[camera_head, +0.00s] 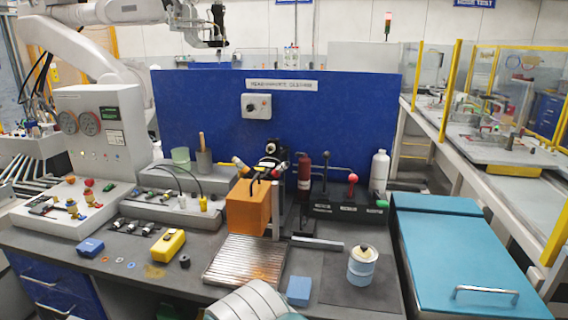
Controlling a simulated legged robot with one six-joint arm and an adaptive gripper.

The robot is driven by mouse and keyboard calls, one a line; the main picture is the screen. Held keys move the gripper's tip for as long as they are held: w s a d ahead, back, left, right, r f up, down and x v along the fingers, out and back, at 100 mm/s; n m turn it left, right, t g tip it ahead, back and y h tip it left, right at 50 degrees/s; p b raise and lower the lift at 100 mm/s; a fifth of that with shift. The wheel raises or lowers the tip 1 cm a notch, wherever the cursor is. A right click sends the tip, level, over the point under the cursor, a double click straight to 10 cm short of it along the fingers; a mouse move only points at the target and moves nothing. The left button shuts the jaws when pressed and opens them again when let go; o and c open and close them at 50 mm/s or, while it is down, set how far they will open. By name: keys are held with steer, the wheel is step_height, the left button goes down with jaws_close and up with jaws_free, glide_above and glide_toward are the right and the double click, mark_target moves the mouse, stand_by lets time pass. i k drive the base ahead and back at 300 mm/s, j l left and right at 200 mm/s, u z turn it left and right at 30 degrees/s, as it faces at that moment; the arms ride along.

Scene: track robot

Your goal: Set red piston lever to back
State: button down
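The red piston lever (352,178) has a round red knob and stands on a low black box with white labels (338,211), right of centre near the back of the bench. Its knob sits lower in the picture than the dark knob of the lever (326,155) to its left. Its exact tilt is too small to tell. My gripper is not clearly in view. A white robot arm (88,55) with a dark end tool shows at the upper left, behind the bench, and I cannot tie it to my body.
A red bottle (304,170) and a grey-white bottle (380,170) flank the levers. An orange block (247,207) stands to their left. A blue-white can (362,266) and a blue block (299,290) stand in front. The blue panel (340,108) rises behind.

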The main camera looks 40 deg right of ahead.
mark_target(353, 179)
steer(key=z, duration=1.8)
steer(key=i, duration=0.4)
